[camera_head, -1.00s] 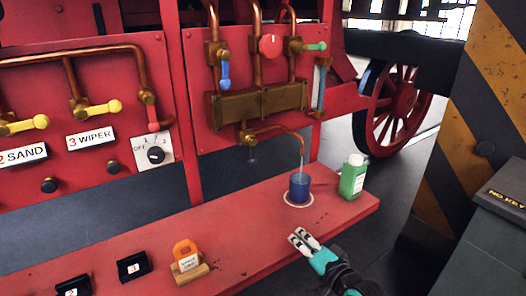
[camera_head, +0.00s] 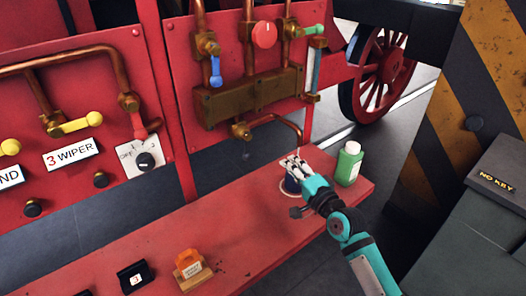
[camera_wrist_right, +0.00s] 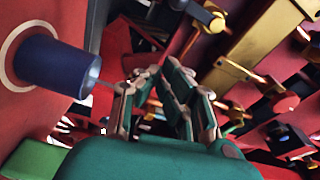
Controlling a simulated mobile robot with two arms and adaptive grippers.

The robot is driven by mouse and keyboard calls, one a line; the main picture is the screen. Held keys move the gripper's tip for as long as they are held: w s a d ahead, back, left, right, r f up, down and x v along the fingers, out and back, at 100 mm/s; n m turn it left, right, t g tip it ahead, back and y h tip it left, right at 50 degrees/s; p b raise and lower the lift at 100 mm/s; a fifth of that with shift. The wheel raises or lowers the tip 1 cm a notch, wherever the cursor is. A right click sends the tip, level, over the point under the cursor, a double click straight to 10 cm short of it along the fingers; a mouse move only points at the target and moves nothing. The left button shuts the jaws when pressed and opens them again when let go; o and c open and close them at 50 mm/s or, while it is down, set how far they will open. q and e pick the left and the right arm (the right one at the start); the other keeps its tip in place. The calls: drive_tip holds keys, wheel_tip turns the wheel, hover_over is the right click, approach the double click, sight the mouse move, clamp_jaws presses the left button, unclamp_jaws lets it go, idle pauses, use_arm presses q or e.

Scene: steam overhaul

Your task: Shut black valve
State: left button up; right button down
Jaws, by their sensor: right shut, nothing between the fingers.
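A brass valve (camera_head: 240,130) sits on the pipe under the brass block, with a small dark stem or handle hanging below it. I cannot clearly tell that this is the black valve. My right gripper (camera_head: 291,162) is shut and empty, in front of the pipe outlet and over the blue cup (camera_head: 289,187), which it partly hides. In the right wrist view the fingers (camera_wrist_right: 160,78) point up the picture, with the blue cup (camera_wrist_right: 45,65) to their left and brass fittings to their right. My left gripper is not in view.
A green bottle (camera_head: 348,163) stands right of the cup on the red shelf (camera_head: 230,220). A curved copper pipe (camera_head: 275,117) runs above the cup. The brass block (camera_head: 248,95) carries blue, red and green handles. A black rotary knob (camera_head: 145,160) is on the left panel.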

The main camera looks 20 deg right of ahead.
sight(248, 147)
drive_tip(key=x, duration=1.1)
use_arm(q)
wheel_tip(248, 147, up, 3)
drive_tip(key=p, duration=0.3)
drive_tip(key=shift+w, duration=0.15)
use_arm(e)
drive_tip(key=s+a, duration=0.1)
drive_tip(key=s+a+f, duration=0.1)
drive_tip(key=a, duration=0.1)
drive_tip(key=shift+s+a, duration=0.15)
drive_tip(key=shift+s, duration=0.2)
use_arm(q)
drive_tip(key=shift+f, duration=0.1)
